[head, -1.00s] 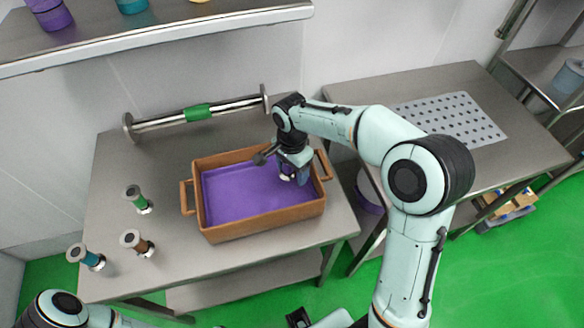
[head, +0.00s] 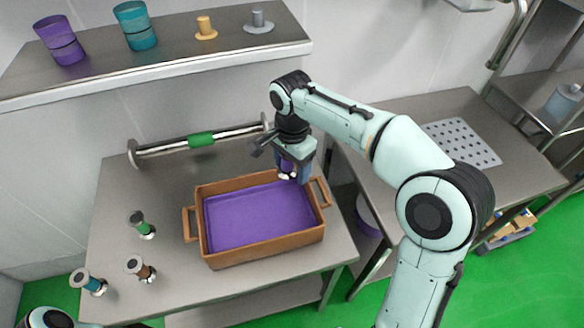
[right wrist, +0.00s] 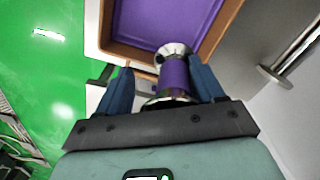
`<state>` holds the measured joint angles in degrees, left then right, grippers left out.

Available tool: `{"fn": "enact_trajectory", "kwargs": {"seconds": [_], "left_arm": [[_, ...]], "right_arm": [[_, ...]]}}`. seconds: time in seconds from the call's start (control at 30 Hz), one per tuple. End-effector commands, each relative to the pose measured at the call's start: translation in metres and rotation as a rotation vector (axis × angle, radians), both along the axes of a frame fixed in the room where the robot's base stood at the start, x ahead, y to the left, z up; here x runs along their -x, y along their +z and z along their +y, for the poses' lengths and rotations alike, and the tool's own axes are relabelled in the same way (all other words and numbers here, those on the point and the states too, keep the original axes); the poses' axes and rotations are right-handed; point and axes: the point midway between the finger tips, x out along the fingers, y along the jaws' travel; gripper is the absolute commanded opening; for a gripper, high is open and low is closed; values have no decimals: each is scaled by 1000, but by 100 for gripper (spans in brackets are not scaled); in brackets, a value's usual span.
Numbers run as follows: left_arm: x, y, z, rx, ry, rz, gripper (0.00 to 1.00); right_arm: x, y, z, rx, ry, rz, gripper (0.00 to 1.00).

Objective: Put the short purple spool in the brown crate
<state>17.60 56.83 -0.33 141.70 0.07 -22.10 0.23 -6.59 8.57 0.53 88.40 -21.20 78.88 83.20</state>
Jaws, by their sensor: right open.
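The short purple spool (right wrist: 174,75), with metal ends, is between the two blue fingers of my right gripper (right wrist: 160,82) in the right wrist view. The fingers are open, with a gap beside the spool. In the head view the spool (head: 287,166) shows partly under my right gripper (head: 293,172), at the far right corner of the brown crate (head: 265,252). I cannot tell whether it touches the crate. The crate has a purple floor and two side handles; its rim also shows in the right wrist view (right wrist: 130,52). My left gripper is out of view.
Spools with green (head: 141,225), brown (head: 141,268) and teal (head: 88,282) middles stand left of the crate. A shelf (head: 165,66) with cups is above. A perforated sheet (head: 462,143) lies on the right table.

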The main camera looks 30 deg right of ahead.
Motion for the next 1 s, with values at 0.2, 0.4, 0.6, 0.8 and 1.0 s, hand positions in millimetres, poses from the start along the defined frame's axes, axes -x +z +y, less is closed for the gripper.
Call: {"fn": "enact_trajectory", "kwargs": {"seconds": [0.2,0.4,0.6,0.8,1.0], "left_arm": [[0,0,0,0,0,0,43],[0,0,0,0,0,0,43],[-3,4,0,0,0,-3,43],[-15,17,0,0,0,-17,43],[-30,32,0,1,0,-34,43]], "right_arm": [[0,0,0,0,0,-1,97],[0,0,0,0,0,-1,100],[-1,15,0,0,0,-4,100],[-2,60,1,-2,1,-9,100],[-2,104,1,-1,2,-8,100]]}}
